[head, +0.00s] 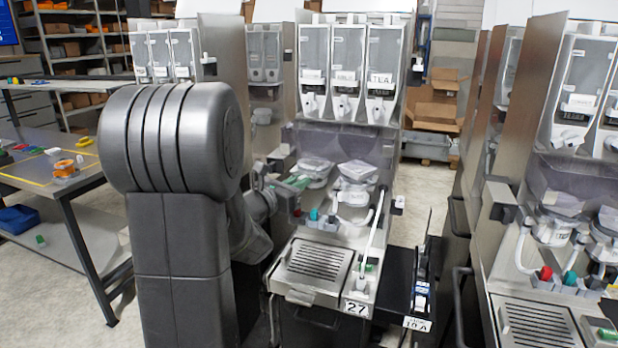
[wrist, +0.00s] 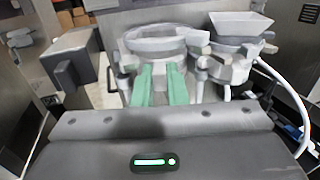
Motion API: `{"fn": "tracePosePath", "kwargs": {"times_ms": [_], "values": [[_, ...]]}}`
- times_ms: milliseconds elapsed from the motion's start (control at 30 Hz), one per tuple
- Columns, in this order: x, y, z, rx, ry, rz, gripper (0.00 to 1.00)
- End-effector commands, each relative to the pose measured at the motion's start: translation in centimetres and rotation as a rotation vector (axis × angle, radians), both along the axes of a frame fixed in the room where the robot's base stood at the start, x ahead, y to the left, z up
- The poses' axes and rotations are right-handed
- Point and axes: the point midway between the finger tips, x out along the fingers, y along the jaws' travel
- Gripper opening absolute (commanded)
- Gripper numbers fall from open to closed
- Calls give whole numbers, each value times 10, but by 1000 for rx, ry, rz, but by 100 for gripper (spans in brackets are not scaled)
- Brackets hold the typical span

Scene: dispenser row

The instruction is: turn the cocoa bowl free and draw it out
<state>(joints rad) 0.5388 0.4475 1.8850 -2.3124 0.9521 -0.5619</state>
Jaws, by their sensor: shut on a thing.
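The cocoa bowl (head: 316,167) appears to be the left of two pale mixing bowls in the middle machine; I cannot read a name on it. It is seated under the canisters, roughly level. My gripper (head: 298,182) reaches in from the left, its green fingers at the bowl's front. In the wrist view the fingers (wrist: 160,75) are shut on the front of the bowl (wrist: 155,45), and the exact contact is blurred. The other bowl (head: 356,183) stands close to the right; it also shows in the wrist view (wrist: 238,32).
Three canisters (head: 345,75) hang above, the right one labelled TEA. Red and teal knobs (head: 314,214) sit below the bowls, and a white hose (head: 375,225) runs down at right. A drip tray (head: 315,262) lies in front. A second machine (head: 550,230) stands right.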

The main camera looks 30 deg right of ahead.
Motion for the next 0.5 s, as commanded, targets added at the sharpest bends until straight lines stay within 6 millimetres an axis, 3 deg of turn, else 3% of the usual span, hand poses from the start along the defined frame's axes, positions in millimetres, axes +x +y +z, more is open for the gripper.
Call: {"fn": "tracePosePath", "kwargs": {"times_ms": [500], "values": [[-5,-7,3,-6,-10,60,0]]}}
